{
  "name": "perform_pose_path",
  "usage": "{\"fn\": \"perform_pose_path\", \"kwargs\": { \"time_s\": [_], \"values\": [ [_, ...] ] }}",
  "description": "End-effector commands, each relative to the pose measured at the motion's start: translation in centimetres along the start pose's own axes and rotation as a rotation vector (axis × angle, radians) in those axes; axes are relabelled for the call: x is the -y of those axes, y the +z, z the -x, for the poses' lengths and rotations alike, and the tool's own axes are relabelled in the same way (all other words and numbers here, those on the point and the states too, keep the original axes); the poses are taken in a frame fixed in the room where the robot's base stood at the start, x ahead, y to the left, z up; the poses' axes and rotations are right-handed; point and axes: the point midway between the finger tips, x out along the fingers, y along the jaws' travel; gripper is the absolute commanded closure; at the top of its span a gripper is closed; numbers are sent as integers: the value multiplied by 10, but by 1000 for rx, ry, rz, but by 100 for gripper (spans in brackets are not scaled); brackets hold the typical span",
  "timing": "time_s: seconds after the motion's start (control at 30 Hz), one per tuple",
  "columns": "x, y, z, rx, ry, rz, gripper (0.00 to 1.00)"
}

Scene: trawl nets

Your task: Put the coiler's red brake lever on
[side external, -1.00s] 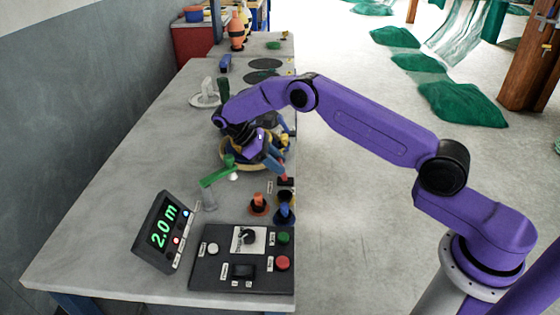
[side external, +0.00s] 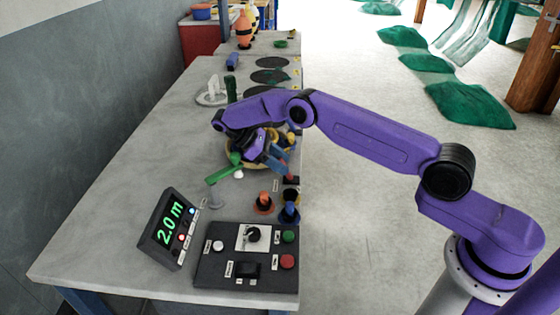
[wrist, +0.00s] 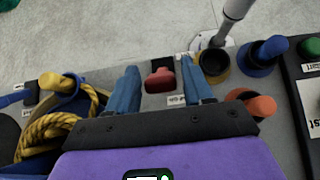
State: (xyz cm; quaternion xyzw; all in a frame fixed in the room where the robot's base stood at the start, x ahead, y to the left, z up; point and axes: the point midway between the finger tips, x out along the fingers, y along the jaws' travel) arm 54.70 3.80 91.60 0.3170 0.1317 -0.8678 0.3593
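The red brake lever (wrist: 160,79) stands at the table edge on a dark base with a small label beside it. It also shows in the side view (side external: 290,179), just under my fingertips. My gripper (wrist: 160,85) is open, with one blue finger on each side of the lever and a gap to both. In the side view my gripper (side external: 284,164) points down at the lever from the coiler side. The coiler (side external: 232,152) with its yellow rope is mostly hidden behind my wrist; the rope (wrist: 45,130) shows at the left of the wrist view.
An orange knob (side external: 264,198) and a blue knob (side external: 289,210) stand close to the lever. A black control panel (side external: 215,270) and a display reading 2.0 m (side external: 167,227) are at the near end. A green arm (side external: 222,173) stands left of my gripper. The table's left side is clear.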

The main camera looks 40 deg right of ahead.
Motion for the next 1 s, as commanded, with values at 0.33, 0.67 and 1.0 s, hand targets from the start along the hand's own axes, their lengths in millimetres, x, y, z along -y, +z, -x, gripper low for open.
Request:
{"fn": "perform_pose_path", "kwargs": {
  "time_s": [0.33, 0.67, 1.0],
  "values": [
    [0, 1, 1, -1, 1, -1, 38],
    [2, 29, 22, -1, 1, 1, 38],
    [18, 61, 26, -2, 0, 0, 38]
  ]
}}
